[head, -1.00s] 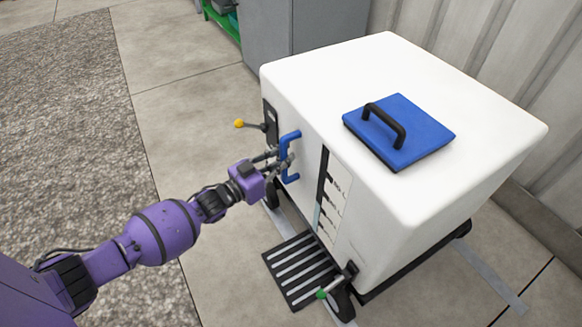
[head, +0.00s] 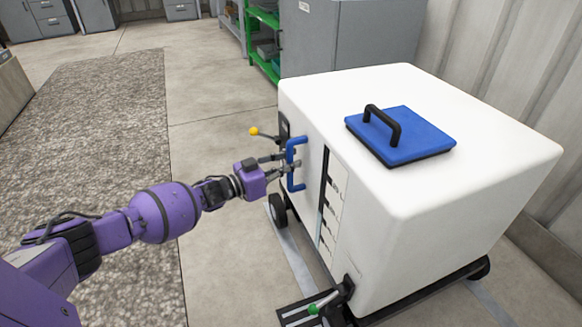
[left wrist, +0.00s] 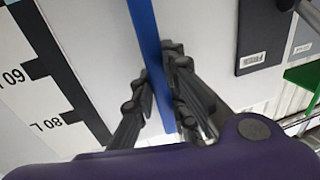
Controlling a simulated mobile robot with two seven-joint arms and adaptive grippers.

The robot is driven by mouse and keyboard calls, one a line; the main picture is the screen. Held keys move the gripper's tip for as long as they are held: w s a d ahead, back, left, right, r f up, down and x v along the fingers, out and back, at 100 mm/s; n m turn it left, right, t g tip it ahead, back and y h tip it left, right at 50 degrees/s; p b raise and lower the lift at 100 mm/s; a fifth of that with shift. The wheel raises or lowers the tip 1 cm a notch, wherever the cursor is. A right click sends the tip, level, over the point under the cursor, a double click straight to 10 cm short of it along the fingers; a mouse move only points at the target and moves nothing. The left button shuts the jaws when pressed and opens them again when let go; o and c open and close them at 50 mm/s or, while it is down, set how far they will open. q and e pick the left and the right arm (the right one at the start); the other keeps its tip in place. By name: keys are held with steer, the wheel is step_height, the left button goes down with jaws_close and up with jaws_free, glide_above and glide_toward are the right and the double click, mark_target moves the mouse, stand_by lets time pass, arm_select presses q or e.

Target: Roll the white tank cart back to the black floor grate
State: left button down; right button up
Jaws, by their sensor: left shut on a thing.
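The white tank cart (head: 500,110) stands on the right, a big white box on a dark wheeled base. My left gripper (head: 287,163) is shut on its blue upright handle (head: 291,181), on the side facing me. In the left wrist view, the fingers (left wrist: 163,97) close around the blue bar (left wrist: 143,30). The black floor grate (head: 296,313) shows only in part at the bottom edge, by the cart's near lower corner; the picture edge cuts off the rest. My right gripper is out of view.
A lever with a yellow knob (head: 254,131) is left of the handle, and a green-tipped lever (head: 313,309) is low on the near corner. A grey cabinet (head: 345,40) and green shelf (head: 262,18) stand behind. Floor is open between the cart and textured mat (head: 95,130).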

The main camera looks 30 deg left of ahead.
arm_select(q)
steer(key=shift+a+f, duration=0.1)
steer(key=shift+a, duration=0.15)
steer(key=c, duration=1.7)
jaws_free()
steer(key=shift+w, duration=0.15)
steer(key=v, duration=1.2)
steer(key=shift+d, duration=0.1)
